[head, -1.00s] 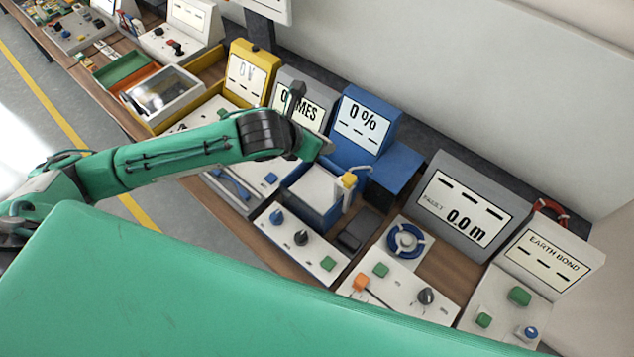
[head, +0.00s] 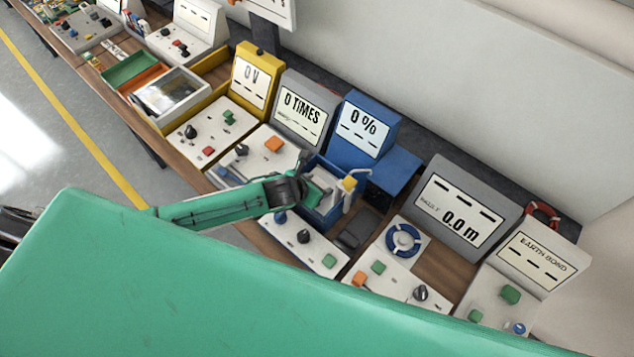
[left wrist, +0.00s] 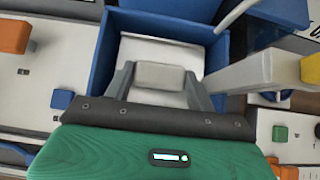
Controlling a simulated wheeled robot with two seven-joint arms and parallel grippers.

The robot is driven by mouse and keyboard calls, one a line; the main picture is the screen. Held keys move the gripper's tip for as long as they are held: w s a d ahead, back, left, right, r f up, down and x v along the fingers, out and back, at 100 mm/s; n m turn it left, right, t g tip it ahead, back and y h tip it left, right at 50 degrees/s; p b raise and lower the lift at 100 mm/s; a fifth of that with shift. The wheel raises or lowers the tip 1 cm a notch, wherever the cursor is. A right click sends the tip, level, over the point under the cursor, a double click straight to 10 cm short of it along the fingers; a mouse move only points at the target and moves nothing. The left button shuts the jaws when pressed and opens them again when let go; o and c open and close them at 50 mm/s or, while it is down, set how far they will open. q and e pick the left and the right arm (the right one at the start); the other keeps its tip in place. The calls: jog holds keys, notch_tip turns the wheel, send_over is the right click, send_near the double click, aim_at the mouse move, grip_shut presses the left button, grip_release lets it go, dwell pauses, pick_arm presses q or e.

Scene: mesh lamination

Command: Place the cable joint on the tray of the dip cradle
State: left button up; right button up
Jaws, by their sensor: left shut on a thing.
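My left gripper (head: 308,190) is over the open blue tub of the dip cradle (head: 333,219), below the blue "0 %" display. In the left wrist view the gripper (left wrist: 162,78) is shut on a pale grey block, which I take to be the cable joint (left wrist: 160,75). The block sits between the grey fingers, over the white tray (left wrist: 160,49) inside the blue walls. I cannot tell whether it touches the tray; its underside is hidden. In the head view my arm and gripper cover part of the tub. My right gripper is not in view.
A yellow block on a pale post (head: 348,184) stands at the tub's right side, close to my gripper. A white knob panel (head: 304,244) lies in front. A blue ring (head: 403,240) and a grey "0.0 m" display (head: 465,206) are farther right.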

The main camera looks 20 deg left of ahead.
pick_arm(q)
jog(key=shift+f, duration=0.15)
jog(key=o, duration=1)
jog(key=shift+f, duration=0.1)
jog(key=shift+s+a+r+b, duration=0.2)
jog(key=shift+s+r+b, duration=0.15)
jog(key=shift+r, duration=0.1)
jog(key=b+v, duration=0.2)
jog(key=v, duration=0.9)
jog(key=shift+b, duration=0.35)
